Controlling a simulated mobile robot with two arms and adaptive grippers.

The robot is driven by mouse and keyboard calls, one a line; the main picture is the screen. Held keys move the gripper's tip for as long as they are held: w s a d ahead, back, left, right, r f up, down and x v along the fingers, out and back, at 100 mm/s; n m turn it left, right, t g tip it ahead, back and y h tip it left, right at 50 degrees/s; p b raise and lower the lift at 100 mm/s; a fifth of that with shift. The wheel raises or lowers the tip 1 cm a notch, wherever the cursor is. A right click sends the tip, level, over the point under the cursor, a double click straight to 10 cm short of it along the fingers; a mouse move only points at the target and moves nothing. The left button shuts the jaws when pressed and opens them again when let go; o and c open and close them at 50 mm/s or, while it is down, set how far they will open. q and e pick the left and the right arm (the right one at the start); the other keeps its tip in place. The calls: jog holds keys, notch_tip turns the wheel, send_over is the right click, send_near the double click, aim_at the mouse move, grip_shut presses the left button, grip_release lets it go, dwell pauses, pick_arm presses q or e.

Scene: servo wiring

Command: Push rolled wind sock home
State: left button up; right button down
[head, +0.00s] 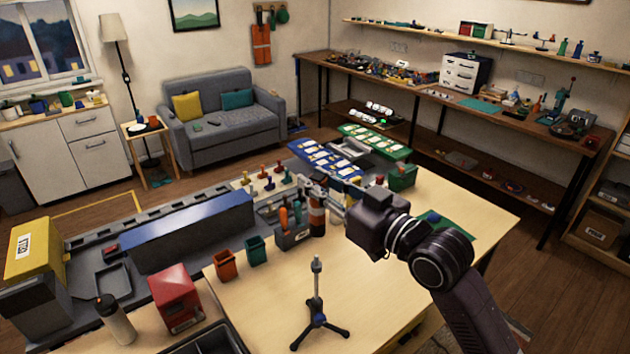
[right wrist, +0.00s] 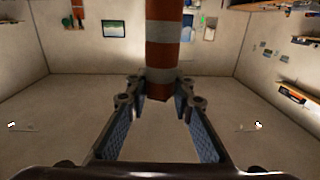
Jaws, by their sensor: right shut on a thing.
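The rolled wind sock (head: 317,216) is a narrow roll banded in orange-red and white. In the head view it is roughly upright near the middle of the light wooden table. My right gripper (head: 318,192) reaches it from the right and is shut on it. In the right wrist view the sock (right wrist: 163,42) rises between the two fingertips (right wrist: 159,88), with one end at the fingers. Its other end is cut off by the picture's top edge. I cannot tell whether the sock touches anything below it. My left gripper is not in view.
A grey holder (head: 291,240) with coloured-handled tools stands beside the sock. A blue long box (head: 190,230), orange bin (head: 225,265) and green bin (head: 256,251) lie to the left. A small tripod stand (head: 316,290) stands in front, with bare tabletop around it.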

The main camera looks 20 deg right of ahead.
aim_at(322, 228)
jog(key=shift+a+r+p, duration=0.1)
jog(key=shift+r+p, duration=0.05)
jog(key=shift+p, duration=0.2)
jog(key=shift+f+b, duration=0.75)
jog(key=shift+f, duration=0.15)
notch_tip(322, 228, down, 3)
jog(key=shift+r+b, duration=0.15)
jog(key=shift+b, duration=0.65)
jog(key=shift+f+b, duration=0.5)
jog(key=shift+f, duration=0.3)
jog(key=shift+p, duration=0.65)
jog(key=shift+f+b, duration=1.4)
jog(key=shift+f, duration=0.7)
